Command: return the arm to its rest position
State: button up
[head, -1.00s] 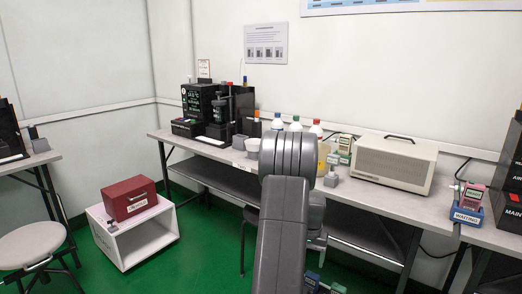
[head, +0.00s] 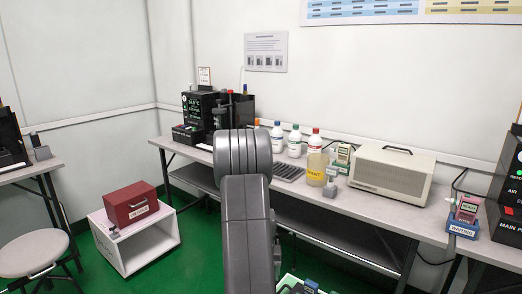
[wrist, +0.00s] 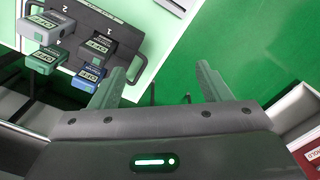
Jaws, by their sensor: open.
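My arm rises from the bottom middle of the head view, with its thick grey joint in front of the long bench. My gripper (wrist: 158,82) shows in the wrist view with its two fingers spread apart and nothing between them. Green floor lies beyond the fingertips.
A tester stands in a blue holder (head: 462,228) at right. A red box (head: 131,204) sits on a white stand (head: 150,250). A stool (head: 34,250) stands at left.

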jog(key=s+a+p, duration=0.1)
jog(key=p, duration=0.3)
jog(key=shift+r, duration=0.3)
jog(key=shift+s+p, duration=0.2)
jog(key=shift+p, duration=0.75)
jog(key=shift+s+p, duration=0.1)
jog(key=shift+p, duration=0.3)
jog(key=shift+s+r+p, duration=0.1)
jog(key=shift+s+p, duration=0.25)
jog(key=shift+p, duration=0.9)
jog(key=shift+s+p, duration=0.1)
jog(key=shift+p, duration=0.3)
jog(key=shift+s+p, duration=0.25)
jog(key=shift+p, duration=0.35)
